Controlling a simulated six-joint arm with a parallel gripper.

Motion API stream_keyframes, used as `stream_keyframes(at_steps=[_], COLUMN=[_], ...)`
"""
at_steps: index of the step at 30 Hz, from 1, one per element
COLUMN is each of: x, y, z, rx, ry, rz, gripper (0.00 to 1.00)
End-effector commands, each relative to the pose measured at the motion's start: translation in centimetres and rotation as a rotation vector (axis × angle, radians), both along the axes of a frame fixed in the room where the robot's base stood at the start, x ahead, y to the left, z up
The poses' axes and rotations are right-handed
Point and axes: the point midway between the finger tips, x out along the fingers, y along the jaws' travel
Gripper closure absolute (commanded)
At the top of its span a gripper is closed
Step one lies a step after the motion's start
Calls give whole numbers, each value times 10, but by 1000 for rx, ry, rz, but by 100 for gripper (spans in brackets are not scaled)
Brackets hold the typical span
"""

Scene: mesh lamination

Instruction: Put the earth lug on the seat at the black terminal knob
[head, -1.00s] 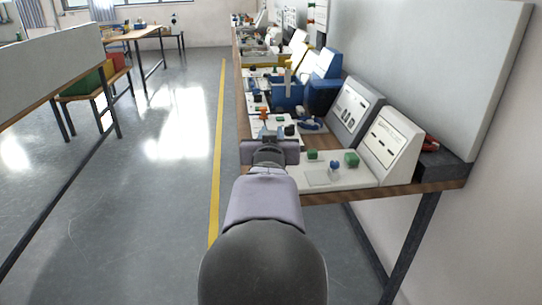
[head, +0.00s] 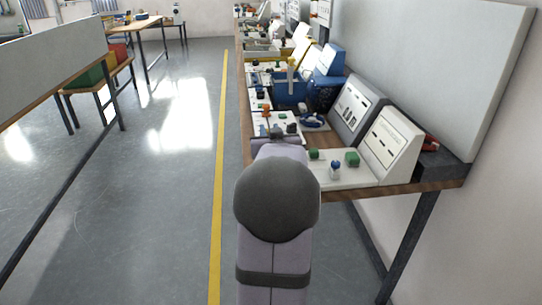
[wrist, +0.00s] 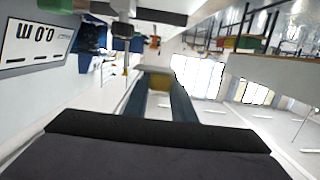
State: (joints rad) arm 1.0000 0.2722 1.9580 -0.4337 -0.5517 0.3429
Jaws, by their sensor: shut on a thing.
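My gripper (wrist: 158,76) points away from the wrist camera, its two blue-grey fingers shut on a small yellowish piece (wrist: 160,83), which I take to be the earth lug; its shape is unclear. In the head view my gripper (head: 274,138) is mostly hidden behind my own arm, at the near end of the bench. A black knob (head: 291,128) shows just beyond and right of it on a white board. A dark knob-like part (wrist: 122,30) hangs at the top of the upside-down wrist view, apart from the fingers. The seat cannot be made out.
An orange knob (head: 266,113) stands just beyond my gripper. A blue bin (head: 289,92) stands farther back. The floor left of the bench (head: 170,180) is clear.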

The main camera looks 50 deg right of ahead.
Motion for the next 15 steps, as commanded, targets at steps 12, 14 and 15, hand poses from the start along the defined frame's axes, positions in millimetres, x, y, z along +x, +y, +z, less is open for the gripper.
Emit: stream_keyframes(at_steps=[12, 14, 15], x=[0, 0, 0], y=[0, 0, 0], z=[-39, -39, -41], rx=[-1, 0, 1], ry=[1, 1, 1], rz=[0, 0, 0], gripper=[99, 99, 99])
